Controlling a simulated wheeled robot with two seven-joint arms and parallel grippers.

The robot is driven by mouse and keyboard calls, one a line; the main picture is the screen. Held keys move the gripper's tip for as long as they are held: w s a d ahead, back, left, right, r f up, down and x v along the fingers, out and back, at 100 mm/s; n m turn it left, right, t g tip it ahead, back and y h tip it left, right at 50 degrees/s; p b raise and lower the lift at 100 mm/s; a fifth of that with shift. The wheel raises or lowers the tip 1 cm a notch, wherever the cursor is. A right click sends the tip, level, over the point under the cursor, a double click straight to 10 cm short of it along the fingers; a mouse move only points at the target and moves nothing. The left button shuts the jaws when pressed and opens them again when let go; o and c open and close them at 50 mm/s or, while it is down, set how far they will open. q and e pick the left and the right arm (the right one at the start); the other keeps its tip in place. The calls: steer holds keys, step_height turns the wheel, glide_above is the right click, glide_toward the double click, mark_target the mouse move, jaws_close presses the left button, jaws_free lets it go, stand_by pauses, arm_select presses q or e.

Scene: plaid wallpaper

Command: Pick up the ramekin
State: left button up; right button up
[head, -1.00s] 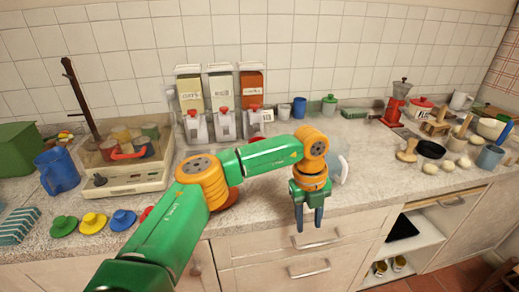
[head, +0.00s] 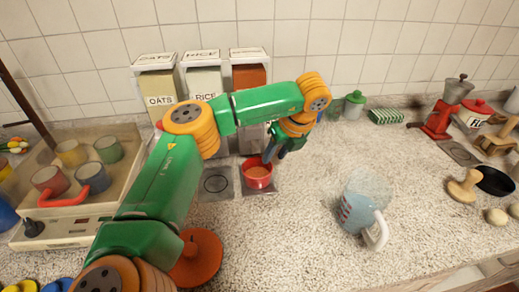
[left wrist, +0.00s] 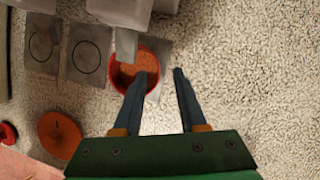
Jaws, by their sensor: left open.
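The ramekin (head: 257,181) is a small red bowl with orange-red contents, standing on a grey pad below the right-hand dispenser with the orange-red fill. It also shows in the left wrist view (left wrist: 118,74), partly under the dispenser's spout. My left gripper (head: 274,155) is open just above and to the right of the ramekin in the head view. In the left wrist view one finger overlaps the ramekin's near right rim and the other is over bare counter. I cannot tell whether the finger touches it. My right gripper is not in view.
Dispensers labelled OATS (head: 158,82) and RICE (head: 204,80) stand left of the third one. A glass measuring jug (head: 365,203) stands to the right. A round orange-red lid (head: 196,262) lies near my arm. The counter between ramekin and jug is clear.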

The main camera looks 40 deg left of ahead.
mark_target(270, 164)
arm_select(q)
steer(key=shift+s+a+f+p, duration=0.1)
steer(key=shift+s+f+p, duration=0.15)
steer(key=shift+f+p, duration=0.25)
steer(key=shift+s+a+f+p, duration=0.1)
steer(key=shift+s+f+p, duration=0.15)
steer(key=shift+f, duration=0.45)
steer(key=x, duration=0.2)
steer(key=shift+w+a+f, duration=0.1)
steer(key=shift+w+f, duration=0.15)
steer(key=shift+w, duration=0.05)
steer(key=shift+w+f, duration=0.1)
jaws_close()
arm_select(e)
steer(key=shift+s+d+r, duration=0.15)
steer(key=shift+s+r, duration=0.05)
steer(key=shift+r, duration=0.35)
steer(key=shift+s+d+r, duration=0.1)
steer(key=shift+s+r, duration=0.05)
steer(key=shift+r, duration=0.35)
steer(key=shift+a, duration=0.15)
